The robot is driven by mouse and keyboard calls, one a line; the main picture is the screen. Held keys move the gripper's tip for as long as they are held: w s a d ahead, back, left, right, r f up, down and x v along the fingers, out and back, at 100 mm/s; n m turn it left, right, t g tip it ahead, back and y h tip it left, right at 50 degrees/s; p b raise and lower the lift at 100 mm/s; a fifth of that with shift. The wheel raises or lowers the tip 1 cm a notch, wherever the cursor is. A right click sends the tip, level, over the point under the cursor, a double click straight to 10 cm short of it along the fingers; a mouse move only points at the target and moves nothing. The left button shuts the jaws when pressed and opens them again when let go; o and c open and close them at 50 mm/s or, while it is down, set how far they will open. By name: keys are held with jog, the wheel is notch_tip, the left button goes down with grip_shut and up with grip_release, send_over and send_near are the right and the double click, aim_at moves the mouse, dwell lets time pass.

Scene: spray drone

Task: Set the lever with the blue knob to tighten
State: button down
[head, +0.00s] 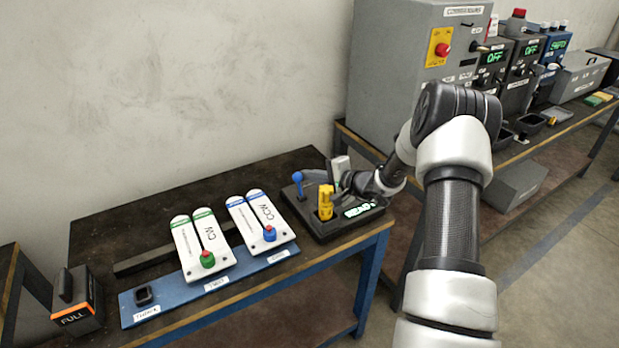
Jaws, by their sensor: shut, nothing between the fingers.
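The lever with the blue knob (297,177) stands upright at the left side of a dark box-like device (312,222) on the table's right end. The words marking its positions are too small to read. My gripper (336,176) is over the device, just right of the blue knob and behind a yellow tool-like part (326,203). It looks shut and empty, and apart from the knob. My wrist and the yellow part partly hide the fingers and the back of the device.
A green lit display (360,209) is on the device's front right. Left of it, white "CCW" (262,220) and "CW" (202,245) pieces stand on a blue strip (180,292). A dark box marked "FULL" (76,300) is far left. A grey cabinet (400,75) rises behind my arm.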

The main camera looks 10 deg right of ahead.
jog(key=shift+s+f+b, duration=0.15)
jog(key=shift+s+b, duration=0.05)
jog(key=shift+b, duration=0.3)
jog(key=b, duration=0.1)
jog(key=s+b, duration=0.1)
jog(key=b, duration=0.2)
jog(key=shift+s+d+f, duration=0.2)
jog(key=shift+d+f, duration=0.05)
jog(key=s+b, duration=0.1)
jog(key=b, duration=0.2)
jog(key=shift+d, duration=0.15)
jog(key=shift+s+b, duration=0.3)
jog(key=shift+b, duration=0.45)
jog(key=shift+s+d, duration=0.1)
jog(key=shift+s+b, duration=0.15)
jog(key=shift+b, duration=0.2)
jog(key=shift+s+d+r+b, duration=0.2)
jog(key=shift+s+b, duration=0.15)
jog(key=shift+s, duration=0.15)
jog(key=shift+r, duration=0.1)
